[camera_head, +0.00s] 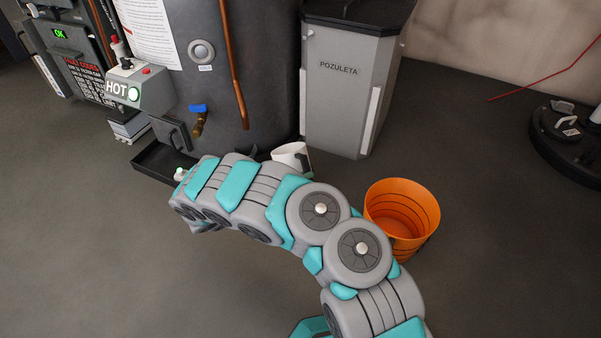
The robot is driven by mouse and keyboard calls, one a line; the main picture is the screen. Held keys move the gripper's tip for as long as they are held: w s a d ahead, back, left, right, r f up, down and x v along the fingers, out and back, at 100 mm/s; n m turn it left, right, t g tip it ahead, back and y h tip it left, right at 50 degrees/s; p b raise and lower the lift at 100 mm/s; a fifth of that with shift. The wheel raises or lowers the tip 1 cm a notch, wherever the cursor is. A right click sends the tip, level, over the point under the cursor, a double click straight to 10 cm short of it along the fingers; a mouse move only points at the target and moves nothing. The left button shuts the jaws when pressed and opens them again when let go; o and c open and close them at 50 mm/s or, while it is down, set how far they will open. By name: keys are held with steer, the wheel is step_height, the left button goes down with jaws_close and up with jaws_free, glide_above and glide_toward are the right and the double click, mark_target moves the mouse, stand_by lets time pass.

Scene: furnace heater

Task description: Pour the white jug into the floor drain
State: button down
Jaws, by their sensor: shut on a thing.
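The white jug (291,155) shows just behind my arm, in front of the tank, with a dark opening and its lower part hidden. It looks tilted. My gripper is mostly hidden behind my grey and teal arm; only a dark part of it (255,153) shows at the jug's left side. It is shut on the jug. I cannot make out a floor drain in this view; my arm covers part of the floor.
A grey tank (262,70) with a blue-handled valve (198,110) stands behind a black tray (150,163). A grey bin (340,85) marked POZULETA stands right of it. An orange bucket (402,205) is right of my arm. A black round object (560,150) lies far right.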

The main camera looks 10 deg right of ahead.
steer(key=shift+f, duration=0.1)
steer(key=shift+w+f+m, duration=0.1)
steer(key=shift+f+m, duration=1.6)
steer(key=shift+m, duration=0.4)
steer(key=shift+w+a+f+m, duration=0.1)
steer(key=shift+w+f+m, duration=0.15)
steer(key=shift+f+m, duration=0.35)
steer(key=shift+w+a+f+m, duration=0.1)
steer(key=shift+w+f+m, duration=0.1)
steer(key=shift+f+m, duration=0.35)
steer(key=shift+r+p, duration=0.65)
steer(key=shift+r, duration=1.35)
